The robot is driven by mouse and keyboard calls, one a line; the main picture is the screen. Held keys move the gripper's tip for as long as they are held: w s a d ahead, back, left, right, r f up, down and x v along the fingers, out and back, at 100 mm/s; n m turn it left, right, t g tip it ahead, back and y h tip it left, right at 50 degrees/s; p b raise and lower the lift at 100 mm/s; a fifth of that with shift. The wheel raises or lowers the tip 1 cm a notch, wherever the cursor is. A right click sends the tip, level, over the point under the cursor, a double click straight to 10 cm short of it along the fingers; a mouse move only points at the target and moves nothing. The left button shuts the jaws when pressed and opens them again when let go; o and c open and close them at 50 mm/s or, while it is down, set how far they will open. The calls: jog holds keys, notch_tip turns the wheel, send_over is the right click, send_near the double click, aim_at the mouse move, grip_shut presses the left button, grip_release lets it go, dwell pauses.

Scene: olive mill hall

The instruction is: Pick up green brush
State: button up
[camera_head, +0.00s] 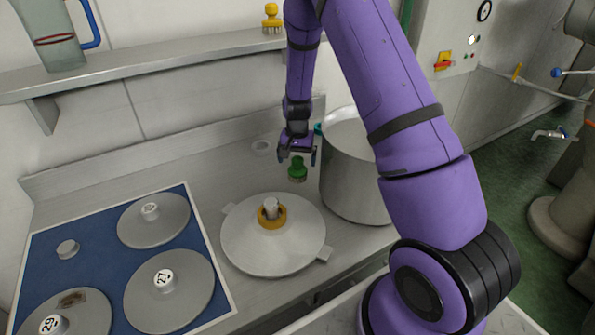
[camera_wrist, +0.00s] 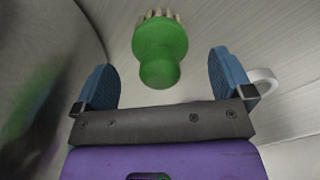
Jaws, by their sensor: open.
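The green brush (camera_head: 297,168) stands on the metal counter, between the large steel pot and the round lidded dish. In the wrist view the green brush (camera_wrist: 160,52) shows its rounded knob toward me and pale bristles at its far end. My gripper (camera_head: 297,155) is just above and behind the brush in the head view. In the wrist view my gripper (camera_wrist: 165,85) has its two blue fingers wide apart, with the brush knob between and slightly beyond them. I see no contact between fingers and brush.
The steel pot (camera_head: 350,180) stands close on the right of the brush. A metal lid with a yellow collar (camera_head: 273,240) lies in front. A blue mat (camera_head: 100,245) with several numbered lids is at left. A yellow brush (camera_head: 272,19) sits on the shelf (camera_head: 150,66).

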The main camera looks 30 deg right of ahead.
aim_at(297, 166)
notch_tip(297, 166, down, 4)
jog(key=shift+r, duration=0.1)
jog(key=shift+c, duration=0.2)
jog(key=c, duration=1)
jog(key=shift+r, duration=0.15)
notch_tip(297, 166, up, 10)
jog(key=shift+f, duration=0.1)
